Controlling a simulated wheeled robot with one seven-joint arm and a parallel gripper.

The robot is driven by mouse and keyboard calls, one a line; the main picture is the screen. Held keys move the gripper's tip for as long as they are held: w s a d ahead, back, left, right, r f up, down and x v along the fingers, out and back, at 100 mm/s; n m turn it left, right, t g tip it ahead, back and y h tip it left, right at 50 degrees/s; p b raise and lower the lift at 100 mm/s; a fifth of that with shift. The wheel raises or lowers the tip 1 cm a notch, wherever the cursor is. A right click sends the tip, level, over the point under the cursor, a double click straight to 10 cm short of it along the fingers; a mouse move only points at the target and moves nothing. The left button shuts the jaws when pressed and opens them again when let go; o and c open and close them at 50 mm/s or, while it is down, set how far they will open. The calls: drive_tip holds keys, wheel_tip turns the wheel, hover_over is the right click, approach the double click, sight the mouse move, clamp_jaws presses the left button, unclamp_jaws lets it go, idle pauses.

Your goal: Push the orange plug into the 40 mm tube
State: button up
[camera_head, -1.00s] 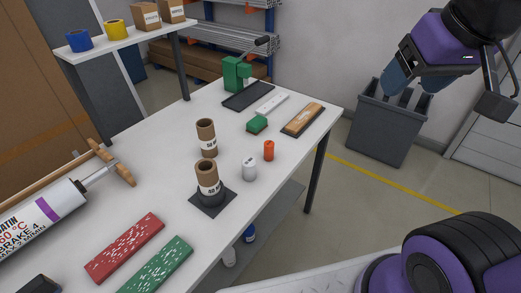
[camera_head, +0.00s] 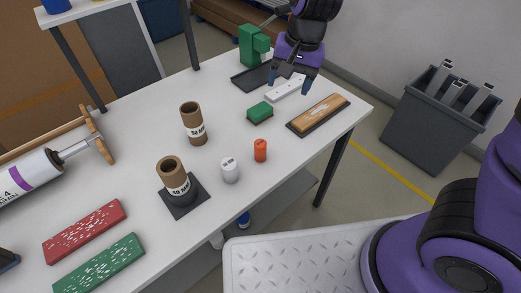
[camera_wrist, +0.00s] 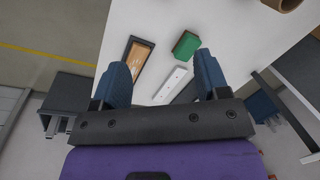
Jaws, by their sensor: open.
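The orange plug (camera_head: 260,150) stands upright on the white table, right of a white plug (camera_head: 230,170). Two brown cardboard tubes stand upright and open at the top: a rear tube (camera_head: 193,124) and a front tube (camera_head: 172,176) in a dark holder on a square black base (camera_head: 184,208). In the wrist view, my gripper (camera_wrist: 161,62) shows two spread blue fingers, and the orange plug is not visible.
Near my gripper are a green block (camera_head: 260,112), a white strip (camera_head: 286,89), a wooden block on a dark base (camera_head: 319,114) and a green stand (camera_head: 251,45). Red (camera_head: 84,232) and green (camera_head: 99,264) speckled blocks lie front left. A grey bin (camera_head: 440,110) stands right.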

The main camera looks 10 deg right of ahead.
drive_tip(key=m+h, duration=0.1)
drive_tip(key=h, duration=0.1)
approach(260, 143)
drive_tip(key=shift+w+a+f, duration=0.1)
drive_tip(key=shift+w+a, duration=0.05)
drive_tip(key=shift+w, duration=0.15)
wheel_tip(260, 143, down, 6)
drive_tip(key=shift+r, duration=0.15)
drive_tip(key=shift+s+f, duration=0.15)
drive_tip(key=shift+f, duration=2.55)
drive_tip(key=c, duration=1)
drive_tip(key=shift+r, duration=0.15)
